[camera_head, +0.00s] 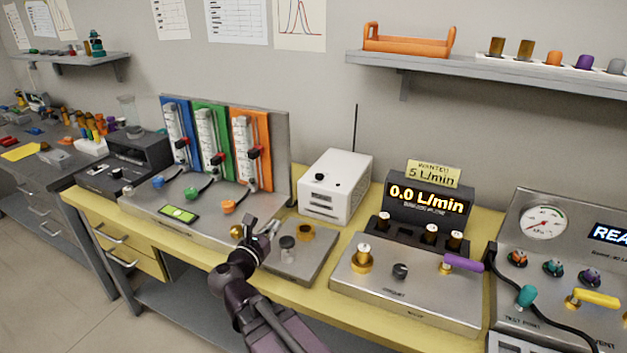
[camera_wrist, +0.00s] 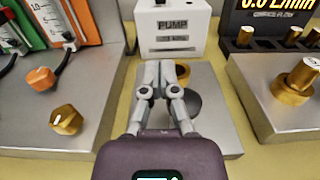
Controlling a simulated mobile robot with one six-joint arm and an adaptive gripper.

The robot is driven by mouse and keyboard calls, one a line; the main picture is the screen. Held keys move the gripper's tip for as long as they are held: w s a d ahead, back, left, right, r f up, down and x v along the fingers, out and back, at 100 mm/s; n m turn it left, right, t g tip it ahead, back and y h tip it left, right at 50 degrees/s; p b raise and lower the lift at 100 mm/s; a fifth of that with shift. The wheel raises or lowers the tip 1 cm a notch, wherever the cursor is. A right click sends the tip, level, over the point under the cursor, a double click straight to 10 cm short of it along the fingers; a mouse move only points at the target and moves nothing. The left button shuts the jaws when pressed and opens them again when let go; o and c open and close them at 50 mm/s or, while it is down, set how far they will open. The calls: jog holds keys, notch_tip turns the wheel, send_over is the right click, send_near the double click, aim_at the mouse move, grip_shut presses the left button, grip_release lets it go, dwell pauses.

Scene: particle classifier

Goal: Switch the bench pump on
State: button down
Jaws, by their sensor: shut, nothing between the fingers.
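The bench pump (camera_head: 326,203) is a white box standing on the yellow bench, with small dark controls (camera_head: 320,177) on its top. In the wrist view, the pump (camera_wrist: 195,38) shows a front label reading PUMP. Its top is mostly cut off there, so I cannot tell the switch's position. My gripper (camera_head: 263,225) is shut and empty. It is in front of the pump and to its left, apart from it. In the wrist view, my fingertips (camera_wrist: 159,67) point toward the pump's front, over a grey metal plate.
The metal plate (camera_head: 310,263) carries a brass ring (camera_head: 304,233) and a small dark-capped cylinder (camera_head: 287,249). A flowmeter panel (camera_head: 282,135) stands left of the pump. A black display (camera_head: 398,203) reading 0.0 L/min stands to the right, behind a metal box (camera_head: 425,305) with brass fittings.

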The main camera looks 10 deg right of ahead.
aim_at(318, 177)
jog(key=shift+w+d, duration=0.1)
jog(key=x, duration=2.3)
jog(key=shift+w+d, duration=0.25)
jog(key=shift+w, duration=0.05)
jog(key=shift+x, duration=1.4)
jog(key=shift+s+a, duration=0.3)
jog(key=shift+s, duration=0.2)
jog(key=v, duration=2.3)
